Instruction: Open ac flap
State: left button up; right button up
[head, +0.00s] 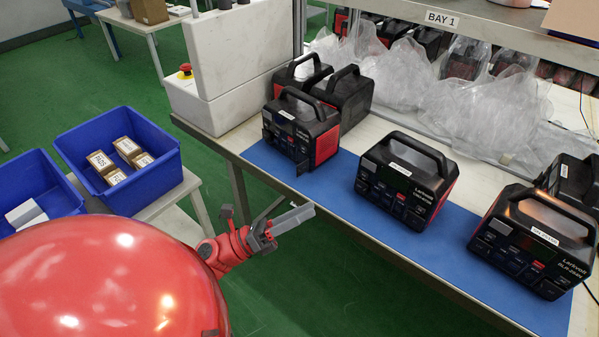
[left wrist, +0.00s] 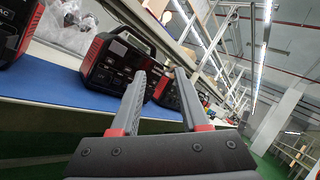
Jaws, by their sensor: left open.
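Several black and red power stations with top handles stand on the bench. The left one on the blue mat (head: 305,128) has small dark pieces jutting from its front, maybe flaps; I cannot tell for sure. A middle one (head: 408,182) and a right one (head: 535,242) show front panels with dark port covers, too small to tell open from shut. My left gripper (head: 290,219) is off the bench's front edge, below and apart from the left station. In the left wrist view its fingers (left wrist: 160,78) are apart and empty, with a station (left wrist: 118,62) beyond. My right gripper is not in view.
The blue mat (head: 345,205) has bare strips in front of and between the stations. Clear plastic bags (head: 475,105) lie behind. A white box housing (head: 230,60) stands at the bench's left end. Blue bins (head: 160,180) with small cartons sit at the left.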

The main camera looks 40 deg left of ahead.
aim_at(299, 172)
pick_arm(q)
jog(key=s+a+f+m+y, duration=0.1)
jog(key=a+f+y, duration=0.2)
jog(key=a+y, duration=0.3)
jog(key=s+a+f+m+y, duration=0.15)
jog(key=a+y, duration=0.25)
jog(key=a, duration=0.5)
jog(key=x, duration=0.6)
jog(key=p+x, duration=0.1)
jog(key=x, duration=0.5)
jog(key=f+x, duration=0.1)
jog(key=x, duration=0.4)
jog(key=shift+w+d+p, duration=0.2)
jog(key=shift+w+p, duration=0.1)
jog(key=shift+w, duration=0.1)
grip_shut()
